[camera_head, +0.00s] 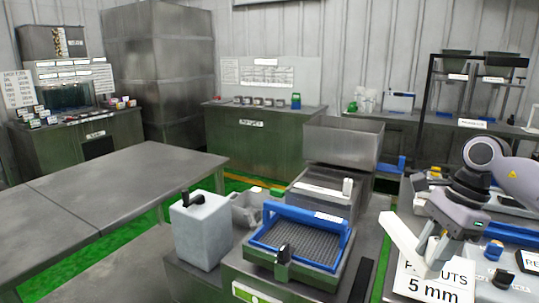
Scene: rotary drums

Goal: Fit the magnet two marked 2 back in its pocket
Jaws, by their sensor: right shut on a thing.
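My right gripper (438,262) comes in from the right and points down in front of the white "5 mm" sign (432,290) at the lower right. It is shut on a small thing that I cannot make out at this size. I cannot pick out a magnet marked 2 or its pocket in this view. My left gripper is not in view.
A blue-framed sieve tray (338,248) sits on a green machine at the lower middle, with a grey box (199,230) to its left. Small blue and black knobs (493,250) lie right of the gripper. The long grey table (110,185) at left is bare.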

